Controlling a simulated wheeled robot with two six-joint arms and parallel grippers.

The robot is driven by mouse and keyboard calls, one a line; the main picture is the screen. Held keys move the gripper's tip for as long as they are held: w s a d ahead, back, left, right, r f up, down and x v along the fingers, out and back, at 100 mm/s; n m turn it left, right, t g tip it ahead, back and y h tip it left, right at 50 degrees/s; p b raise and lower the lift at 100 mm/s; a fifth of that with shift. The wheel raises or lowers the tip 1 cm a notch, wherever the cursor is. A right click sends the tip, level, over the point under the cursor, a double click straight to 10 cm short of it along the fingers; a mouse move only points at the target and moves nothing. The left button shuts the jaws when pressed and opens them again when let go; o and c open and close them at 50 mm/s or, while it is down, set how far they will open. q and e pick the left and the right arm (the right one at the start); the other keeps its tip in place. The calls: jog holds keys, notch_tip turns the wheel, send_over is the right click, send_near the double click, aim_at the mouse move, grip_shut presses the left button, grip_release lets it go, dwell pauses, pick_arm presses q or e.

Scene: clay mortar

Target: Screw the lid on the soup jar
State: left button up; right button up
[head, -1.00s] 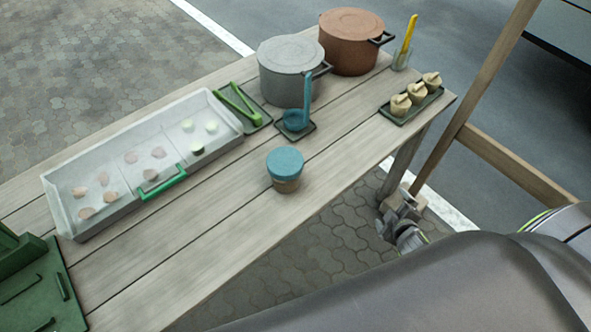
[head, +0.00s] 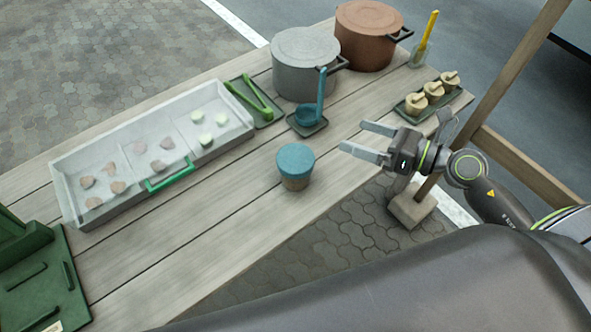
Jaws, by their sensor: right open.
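The soup jar (head: 296,183) stands upright on the wooden table, near its front edge. The blue lid (head: 295,159) sits on top of the jar; I cannot tell whether its thread is engaged. My right gripper (head: 352,138) is open and empty, to the right of the jar and a little above the table's front edge. Its two grey fingers point left, toward the back of the jar, and do not touch it. My left gripper is not in view.
Behind the jar are a blue ladle (head: 308,112), green tongs (head: 250,97), a grey pot (head: 305,60) and a brown pot (head: 368,38). A tray of small cups (head: 418,104) lies behind my right gripper. A clear-covered bin (head: 75,209) stands left. Bare table surrounds the jar.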

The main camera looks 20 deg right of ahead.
aim_at(304, 160)
jog(key=s+f+n+g, duration=0.1)
jog(key=n, duration=0.1)
jog(key=f+n+g+h, duration=0.1)
jog(key=n+g, duration=0.1)
jog(key=s+f+n+g, duration=0.1)
jog(key=n, duration=0.1)
jog(key=shift+s+f+n+g+h, duration=0.15)
jog(key=shift+s+n+g+h, duration=0.2)
jog(key=shift+n+g+h, duration=0.05)
jog(key=p+x, duration=0.1)
jog(key=x, duration=1)
jog(key=shift+p, duration=0.4)
jog(key=shift+w+a+f, duration=0.2)
jog(key=shift+w+a, duration=0.1)
jog(key=shift+a, duration=0.15)
